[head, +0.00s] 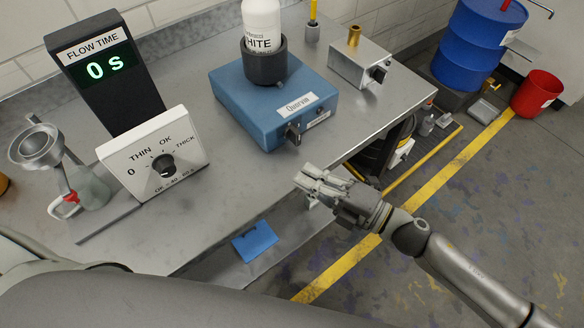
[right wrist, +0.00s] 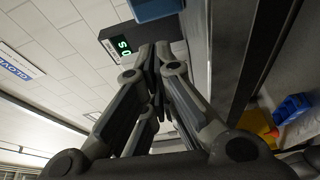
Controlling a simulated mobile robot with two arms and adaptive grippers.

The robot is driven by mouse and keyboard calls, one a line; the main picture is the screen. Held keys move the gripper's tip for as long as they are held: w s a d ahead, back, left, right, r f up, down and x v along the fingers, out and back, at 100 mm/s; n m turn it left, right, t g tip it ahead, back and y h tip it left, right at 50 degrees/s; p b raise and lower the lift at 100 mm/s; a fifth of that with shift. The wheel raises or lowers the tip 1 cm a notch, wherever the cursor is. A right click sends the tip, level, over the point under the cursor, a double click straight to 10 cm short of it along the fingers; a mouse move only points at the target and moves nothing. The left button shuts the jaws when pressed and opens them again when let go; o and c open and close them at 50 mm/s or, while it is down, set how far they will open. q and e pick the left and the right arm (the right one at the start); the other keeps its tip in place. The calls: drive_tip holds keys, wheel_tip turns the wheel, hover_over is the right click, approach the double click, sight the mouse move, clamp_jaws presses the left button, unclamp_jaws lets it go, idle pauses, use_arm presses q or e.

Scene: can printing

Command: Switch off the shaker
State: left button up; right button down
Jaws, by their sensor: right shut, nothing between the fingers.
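The shaker is a blue box (head: 240,100) on the metal bench, with a dark switch (head: 292,134) on its front face beside a small label. A white bottle (head: 262,22) marked "WHITE" stands upright in the dark round holder (head: 265,66) on top. My right gripper (head: 304,178) is off the bench's front edge, below and slightly right of the switch in the head view, apart from it. Its fingers are closed together and empty, as the right wrist view (right wrist: 157,56) also shows. The switch's position is too small to tell. My left gripper is out of view.
A flow time display (head: 105,67) reading 0 s, a white dial panel (head: 155,158) and a metal cup stand (head: 75,180) are on the left. A grey box with a knob (head: 360,64) stands right of the shaker.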

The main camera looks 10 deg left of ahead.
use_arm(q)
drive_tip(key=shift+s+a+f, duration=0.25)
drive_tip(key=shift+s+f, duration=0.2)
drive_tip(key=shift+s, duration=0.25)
use_arm(e)
drive_tip(key=shift+v, duration=1.15)
drive_tip(key=shift+f, duration=0.1)
